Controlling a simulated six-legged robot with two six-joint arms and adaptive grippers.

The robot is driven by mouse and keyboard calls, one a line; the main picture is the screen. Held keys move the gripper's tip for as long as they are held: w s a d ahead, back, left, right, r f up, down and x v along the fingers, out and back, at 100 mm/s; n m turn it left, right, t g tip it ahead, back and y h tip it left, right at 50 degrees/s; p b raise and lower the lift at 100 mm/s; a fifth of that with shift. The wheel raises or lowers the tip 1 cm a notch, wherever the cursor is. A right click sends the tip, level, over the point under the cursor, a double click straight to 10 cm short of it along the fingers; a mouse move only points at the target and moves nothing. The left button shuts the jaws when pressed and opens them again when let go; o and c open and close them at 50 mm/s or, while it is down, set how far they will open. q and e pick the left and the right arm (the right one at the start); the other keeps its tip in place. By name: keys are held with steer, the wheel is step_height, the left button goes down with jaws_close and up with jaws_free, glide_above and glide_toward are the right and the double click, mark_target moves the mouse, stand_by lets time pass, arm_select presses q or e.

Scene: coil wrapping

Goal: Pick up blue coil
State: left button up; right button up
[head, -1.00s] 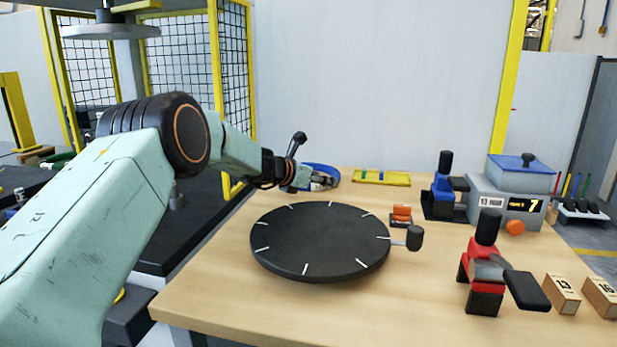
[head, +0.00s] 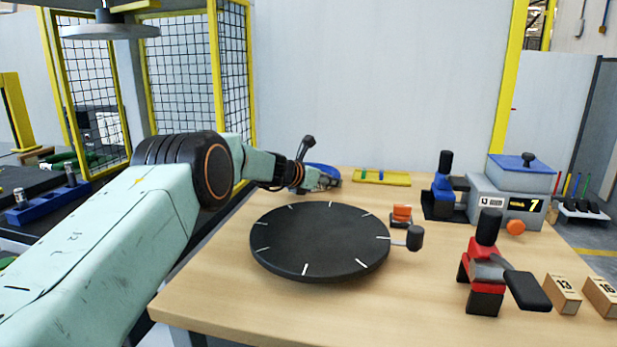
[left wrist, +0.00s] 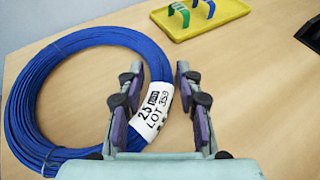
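The blue coil (left wrist: 40,105) lies flat on the table in the left wrist view, a ring of thin strands with a white label (left wrist: 152,115) on its right side. In the head view the coil (head: 322,168) is partly hidden behind my left gripper (head: 326,182). My left gripper (left wrist: 160,108) has its fingers apart. Its left finger overlaps the inner side of the ring and its right finger is outside. The labelled side shows between them, with bare table visible beside the right finger. I cannot tell whether the left finger touches the coil. My right gripper is not in view.
A black turntable (head: 318,240) stands at the table's middle, in front of the coil. A yellow tray (head: 382,180) lies right of the coil. A red-and-black device (head: 482,270), a grey machine (head: 508,200) and numbered wooden blocks (head: 563,293) occupy the right side.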

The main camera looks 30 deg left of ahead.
arm_select(q)
jaws_close()
steer(key=shift+f, duration=0.1)
step_height(320, 180, up, 18)
steer(key=p, duration=0.8)
steer(key=shift+r, duration=0.2)
